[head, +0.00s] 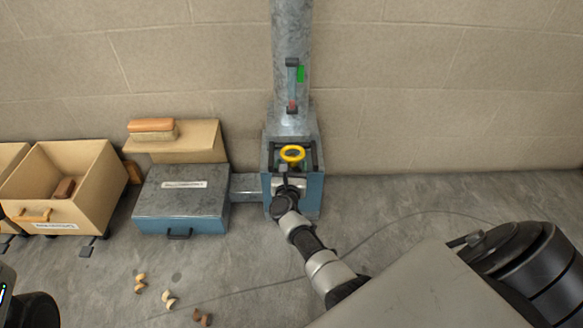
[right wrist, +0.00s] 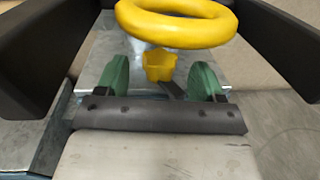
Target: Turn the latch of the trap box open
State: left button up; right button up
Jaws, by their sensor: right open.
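The trap box (head: 312,195) is a blue and grey metal box at the foot of the pipe in the head view. Its latch appears to be the yellow ring (head: 292,153) on its upper part. In the right wrist view the yellow ring (right wrist: 180,32) stands above a yellow hub (right wrist: 160,66), between two green discs. My right gripper (head: 290,166) is at the box, close to the ring. Its dark fingers are spread wide on either side of the ring, apart from it. My left gripper cannot be made out.
A vertical pipe (head: 291,30) with a lever (head: 292,80) rises behind the box. A blue chest (head: 180,210) stands left, joined by a short duct (head: 246,187). A cardboard bin (head: 90,178) and scattered scraps (head: 168,298) lie further left. Floor to the right is mostly clear.

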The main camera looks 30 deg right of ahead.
jog(key=shift+w+d, duration=0.5)
jog(key=shift+w, duration=0.05)
jog(key=c, duration=0.9)
